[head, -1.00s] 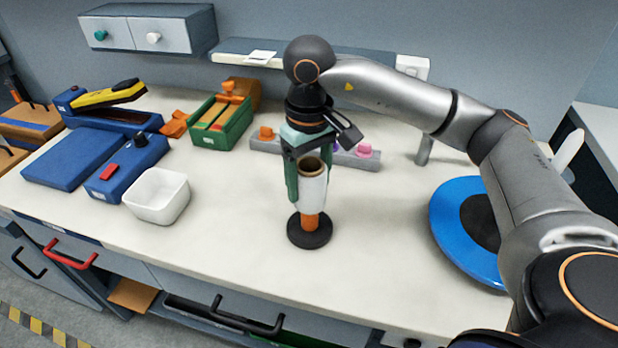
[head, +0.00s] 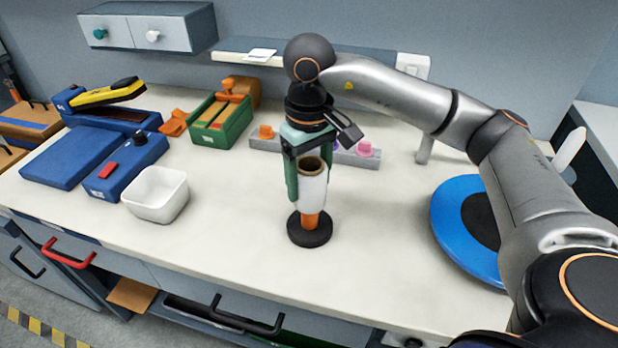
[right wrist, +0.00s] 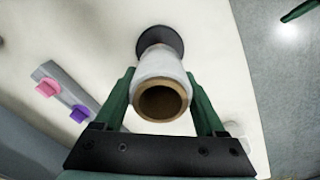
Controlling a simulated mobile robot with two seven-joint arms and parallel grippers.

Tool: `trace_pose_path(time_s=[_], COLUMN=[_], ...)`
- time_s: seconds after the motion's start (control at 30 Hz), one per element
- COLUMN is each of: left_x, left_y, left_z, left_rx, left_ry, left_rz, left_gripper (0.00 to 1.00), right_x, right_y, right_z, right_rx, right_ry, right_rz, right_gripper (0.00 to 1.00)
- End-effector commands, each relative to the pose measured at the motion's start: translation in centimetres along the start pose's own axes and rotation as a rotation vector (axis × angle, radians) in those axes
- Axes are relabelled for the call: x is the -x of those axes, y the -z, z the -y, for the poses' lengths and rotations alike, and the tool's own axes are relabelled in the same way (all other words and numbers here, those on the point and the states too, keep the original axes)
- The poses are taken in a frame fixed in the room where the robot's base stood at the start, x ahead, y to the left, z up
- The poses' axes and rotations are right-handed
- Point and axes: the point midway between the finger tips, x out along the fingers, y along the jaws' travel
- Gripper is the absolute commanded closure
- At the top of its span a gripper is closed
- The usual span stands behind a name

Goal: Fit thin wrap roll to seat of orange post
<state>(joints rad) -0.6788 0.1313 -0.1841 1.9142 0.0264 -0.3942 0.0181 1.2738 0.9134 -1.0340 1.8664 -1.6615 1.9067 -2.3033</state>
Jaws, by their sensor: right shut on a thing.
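The thin wrap roll (head: 313,188) is a white cylinder with a brown core, upright in the head view. My right gripper (head: 306,184) is shut on it, a green finger on its left side. The orange post (head: 309,218) rises from a round black base (head: 309,232), and its lower part shows below the roll. The roll is around or right above the post; its lower end sits near the base with orange between. In the right wrist view the roll (right wrist: 161,85) is between both green fingers, its open core facing the camera. The post's top is hidden. My left gripper is out of view.
A white bin (head: 156,194) and blue devices (head: 125,165) stand at the left. A green box (head: 221,119) and a grey rail with coloured knobs (head: 345,152) are behind. A blue disc (head: 468,230) lies at the right. The counter around the base is clear.

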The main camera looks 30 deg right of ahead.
Motion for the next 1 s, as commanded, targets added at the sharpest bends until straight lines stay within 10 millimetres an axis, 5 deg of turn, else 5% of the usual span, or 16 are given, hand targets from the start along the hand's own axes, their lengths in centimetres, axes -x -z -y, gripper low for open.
trace_pose_path(time_s=[1.0], left_x=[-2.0], left_y=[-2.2], left_z=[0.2], left_rx=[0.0], left_ry=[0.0], left_rz=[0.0], left_gripper=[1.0], right_x=[-3.0], right_y=[0.0], right_z=[0.0], right_rx=[0.0], right_ry=[0.0], right_rz=[-0.001], right_gripper=[0.91])
